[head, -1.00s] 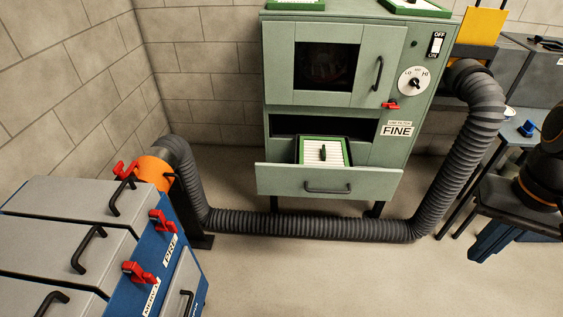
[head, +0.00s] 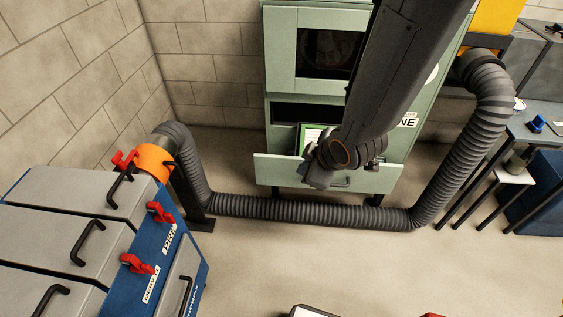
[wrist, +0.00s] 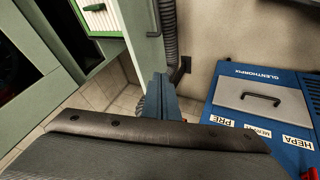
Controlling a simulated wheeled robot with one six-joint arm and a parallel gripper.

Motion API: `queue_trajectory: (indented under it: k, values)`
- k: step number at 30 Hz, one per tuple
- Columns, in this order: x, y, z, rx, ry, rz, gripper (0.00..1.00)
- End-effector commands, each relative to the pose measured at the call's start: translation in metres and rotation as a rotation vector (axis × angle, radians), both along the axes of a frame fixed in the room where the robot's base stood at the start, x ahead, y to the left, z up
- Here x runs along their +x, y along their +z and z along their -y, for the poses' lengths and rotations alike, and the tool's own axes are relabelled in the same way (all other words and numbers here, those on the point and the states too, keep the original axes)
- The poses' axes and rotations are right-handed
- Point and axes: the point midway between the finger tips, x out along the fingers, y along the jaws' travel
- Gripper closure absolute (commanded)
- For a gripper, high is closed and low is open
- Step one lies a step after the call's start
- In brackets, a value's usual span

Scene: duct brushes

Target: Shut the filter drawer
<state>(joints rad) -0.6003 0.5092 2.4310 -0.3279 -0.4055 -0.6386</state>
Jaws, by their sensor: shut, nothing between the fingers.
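The filter drawer (head: 275,170) of the green cabinet stands pulled out, with its pale green front away from the cabinet body. A filter with a green frame and white pleats (head: 310,138) lies in it. My arm crosses in front of the cabinet and hides much of the drawer, including part of its handle. In the wrist view the drawer front (wrist: 141,42) and the filter (wrist: 96,8) show at the upper left. My blue gripper (wrist: 160,86) is shut and empty, in front of the drawer's outer side; I cannot tell whether it touches.
A ribbed grey duct (head: 300,208) runs along the floor below the drawer and rises at the right (head: 480,120). A blue and grey filter unit (head: 150,250) stands at the lower left. The floor in front is mostly clear. A side table (head: 530,130) stands right.

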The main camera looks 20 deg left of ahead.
Motion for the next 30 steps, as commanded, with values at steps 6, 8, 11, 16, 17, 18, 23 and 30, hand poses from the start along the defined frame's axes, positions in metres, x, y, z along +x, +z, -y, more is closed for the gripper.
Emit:
queue_trajectory:
  k: [6,8,11,16,17,18,23,30]
  values:
    - [-0.011,-0.007,-0.032,0.023,0.115,0.044,1.00]
    - [-0.009,-0.012,-0.034,0.023,0.115,0.044,1.00]
    - [-0.005,-0.021,-0.039,0.022,0.113,0.043,1.00]
    - [0.005,-0.041,-0.051,0.023,0.111,0.043,1.00]
    - [0.006,-0.045,-0.053,0.023,0.111,0.043,1.00]
    - [0.008,-0.049,-0.056,0.022,0.110,0.042,1.00]
    - [0.017,-0.069,-0.068,0.022,0.111,0.043,1.00]
    - [0.043,-0.082,-0.080,0.024,0.107,0.045,1.00]
